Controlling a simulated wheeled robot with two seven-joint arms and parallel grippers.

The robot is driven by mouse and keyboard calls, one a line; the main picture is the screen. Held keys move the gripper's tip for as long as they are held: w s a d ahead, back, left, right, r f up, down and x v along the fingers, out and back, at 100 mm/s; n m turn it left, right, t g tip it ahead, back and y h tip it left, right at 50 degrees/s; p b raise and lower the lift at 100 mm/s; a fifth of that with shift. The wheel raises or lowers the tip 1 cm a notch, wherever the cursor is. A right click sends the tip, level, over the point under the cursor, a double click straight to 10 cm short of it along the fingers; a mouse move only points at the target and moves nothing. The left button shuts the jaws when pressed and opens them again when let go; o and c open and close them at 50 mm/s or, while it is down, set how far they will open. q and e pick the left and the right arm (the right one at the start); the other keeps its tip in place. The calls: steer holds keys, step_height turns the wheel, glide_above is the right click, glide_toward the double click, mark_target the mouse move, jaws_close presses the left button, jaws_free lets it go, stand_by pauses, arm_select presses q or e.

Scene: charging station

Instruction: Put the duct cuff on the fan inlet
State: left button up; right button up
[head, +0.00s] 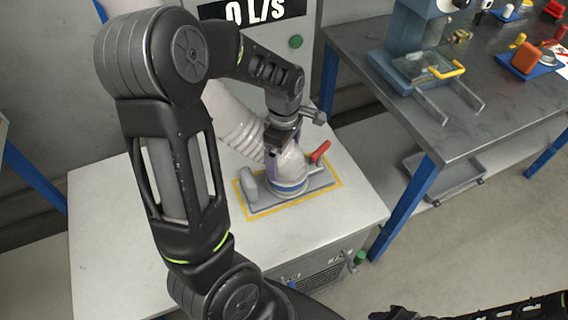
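The duct cuff (287,167) is the pale end of a ribbed hose. It stands on the fan inlet, whose blue ring (290,188) shows at the cuff's lower edge. The inlet sits on a grey plate (262,205) inside a yellow outline. My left gripper (284,150) reaches down over the cuff from above. One purple-padded finger lies against the cuff's left side; the other is mostly hidden, and the gripper looks closed on it. I cannot tell how fully the cuff is seated. My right arm shows only at the bottom right edge; its gripper state is unclear.
A red lever (320,151) stands to the right of the cuff, close to my gripper. A grey block (249,184) is on the left of the plate. The white cabinet top (130,215) is otherwise clear. A metal workbench (440,120) with tools stands to the right.

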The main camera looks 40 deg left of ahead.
mark_target(284, 166)
arm_select(q)
step_height(284, 166, up, 6)
steer(key=shift+f, duration=0.15)
stand_by(0.6)
